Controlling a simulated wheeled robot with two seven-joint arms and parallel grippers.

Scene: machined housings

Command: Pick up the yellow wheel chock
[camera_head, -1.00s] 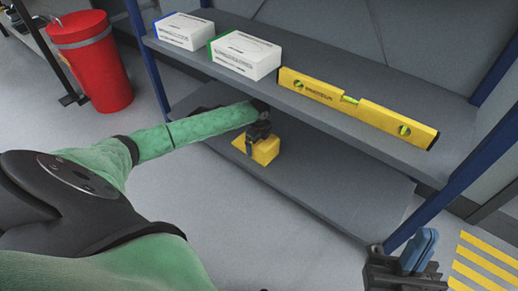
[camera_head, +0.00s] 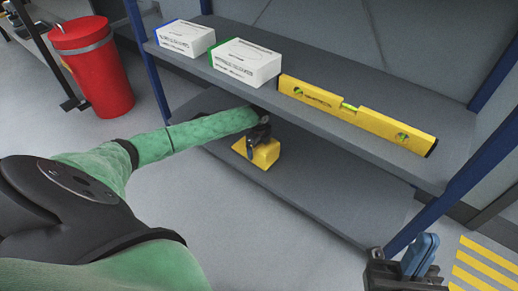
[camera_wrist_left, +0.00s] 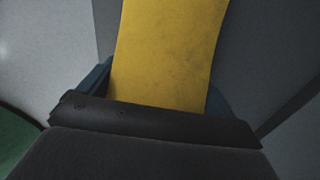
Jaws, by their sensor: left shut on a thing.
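The yellow wheel chock (camera_head: 266,154) is at the lower shelf of the rack, near its front edge, in the head view. My left gripper (camera_head: 257,147) reaches in from the left under the upper shelf and is shut on the chock. In the left wrist view the chock (camera_wrist_left: 170,55) stands between the blue fingers and fills the middle. The gripper hides part of it, and I cannot tell whether it is clear of the shelf. My right gripper (camera_head: 408,262) is at the bottom right, with its blue fingers close together; nothing shows between them.
The upper shelf (camera_head: 300,115) is just above my left gripper. It holds two white boxes (camera_head: 245,62) (camera_head: 186,37) and a yellow spirit level (camera_head: 355,114). A blue post (camera_head: 425,222) stands at right. A red bin (camera_head: 92,66) stands at left. The floor in front is clear.

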